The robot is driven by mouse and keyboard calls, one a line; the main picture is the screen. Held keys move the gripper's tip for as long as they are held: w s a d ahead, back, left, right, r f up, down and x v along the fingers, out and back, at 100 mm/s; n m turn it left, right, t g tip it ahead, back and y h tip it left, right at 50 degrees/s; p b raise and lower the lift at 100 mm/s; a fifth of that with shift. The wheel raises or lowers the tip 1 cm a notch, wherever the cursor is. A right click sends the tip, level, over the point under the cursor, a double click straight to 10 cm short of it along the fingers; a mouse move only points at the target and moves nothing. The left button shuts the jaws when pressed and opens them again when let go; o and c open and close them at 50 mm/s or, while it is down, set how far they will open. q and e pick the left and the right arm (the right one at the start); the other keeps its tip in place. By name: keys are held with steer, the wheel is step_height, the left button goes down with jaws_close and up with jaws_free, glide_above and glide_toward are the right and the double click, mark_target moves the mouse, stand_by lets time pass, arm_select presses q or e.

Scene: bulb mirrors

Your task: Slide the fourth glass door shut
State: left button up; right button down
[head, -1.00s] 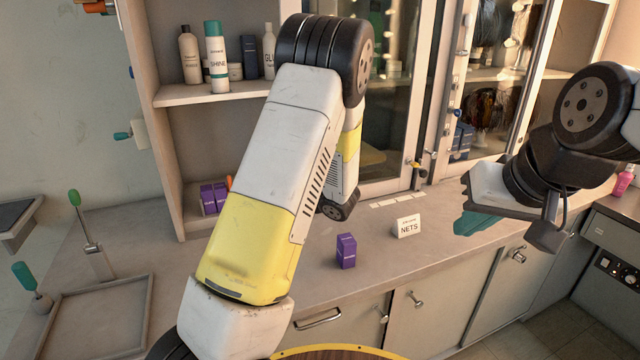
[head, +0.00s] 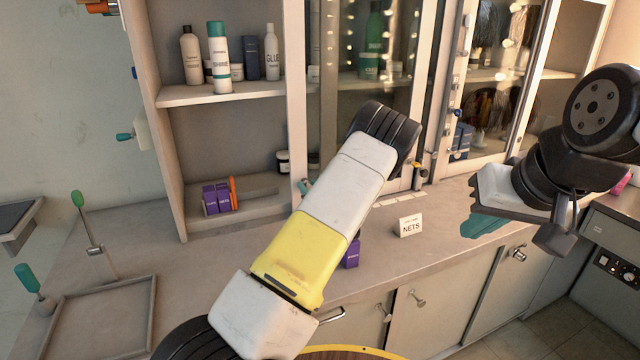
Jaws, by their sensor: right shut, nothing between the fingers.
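The cabinet's glass door (head: 340,90) stands beside an open, unglazed bay on the left. Its pale left frame (head: 297,100) runs upright along the bay's right side. More glass doors (head: 500,85) stand to the right; I cannot tell from the picture which is counted fourth. My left arm crosses the view's middle and hides the door's lower part. A small teal tip of my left gripper (head: 306,186) shows by the lower left frame; the rest is hidden, so its opening is unclear. My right gripper (head: 478,225), with teal fingers, is shut and empty above the counter at right.
Bottles (head: 219,60) and purple boxes (head: 216,198) stand on the open bay's shelves. A NETS card (head: 410,226) and a purple box (head: 351,254), partly behind my arm, stand on the counter. An empty tray (head: 100,325) lies at left.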

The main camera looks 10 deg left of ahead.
arm_select(q)
steer(key=shift+w+a, duration=0.25)
steer(key=shift+w, duration=0.05)
jaws_close()
stand_by(1.3)
